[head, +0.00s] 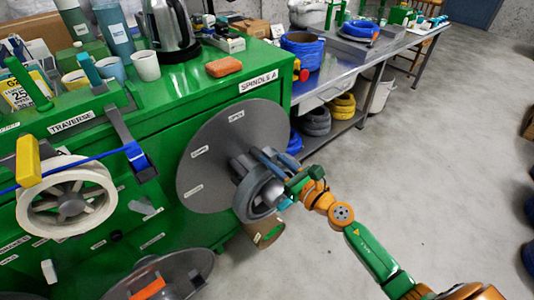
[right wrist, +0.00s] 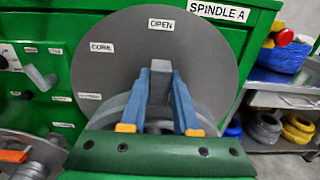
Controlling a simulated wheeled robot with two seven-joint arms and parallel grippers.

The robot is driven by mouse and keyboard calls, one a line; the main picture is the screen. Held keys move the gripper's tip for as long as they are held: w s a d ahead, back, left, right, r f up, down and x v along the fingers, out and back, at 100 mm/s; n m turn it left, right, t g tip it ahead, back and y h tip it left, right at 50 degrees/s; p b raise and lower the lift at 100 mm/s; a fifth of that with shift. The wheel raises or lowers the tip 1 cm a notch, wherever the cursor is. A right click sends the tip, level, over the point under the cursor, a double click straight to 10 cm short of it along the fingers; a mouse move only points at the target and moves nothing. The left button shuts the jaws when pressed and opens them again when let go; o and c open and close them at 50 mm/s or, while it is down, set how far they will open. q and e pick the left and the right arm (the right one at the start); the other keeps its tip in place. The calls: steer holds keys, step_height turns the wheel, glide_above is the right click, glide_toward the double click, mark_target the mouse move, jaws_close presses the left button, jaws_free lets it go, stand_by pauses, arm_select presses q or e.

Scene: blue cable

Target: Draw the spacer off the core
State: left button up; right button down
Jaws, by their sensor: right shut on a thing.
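The spacer (head: 243,203) is a thick grey ring in front of the large grey disc of spindle A (head: 205,150). The grey core (head: 239,164) sticks out from the disc's middle, behind the ring. I cannot tell whether the ring is still around the core's end. My right gripper (head: 268,160) is at the spacer, with its blue-grey fingers shut on it. In the right wrist view, a grey block (right wrist: 160,67) shows between the fingertips, and the ring (right wrist: 206,122) shows behind the fingers. The fingers and palm hide much of it. My left gripper is not in view.
A green cabinet (head: 152,186) carries the spindle; cups, bottles and an orange sponge (head: 223,67) stand on top. A pale reel (head: 92,197) with a blue cable (head: 103,154) is at left. A metal bench (head: 345,60) stands behind.

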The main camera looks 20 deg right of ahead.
steer(key=shift+b+v, duration=0.3)
steer(key=shift+v, duration=1.5)
steer(key=b+v, duration=0.3)
steer(key=v, duration=0.5)
steer(key=shift+b, duration=0.35)
steer(key=shift+s+r, duration=0.1)
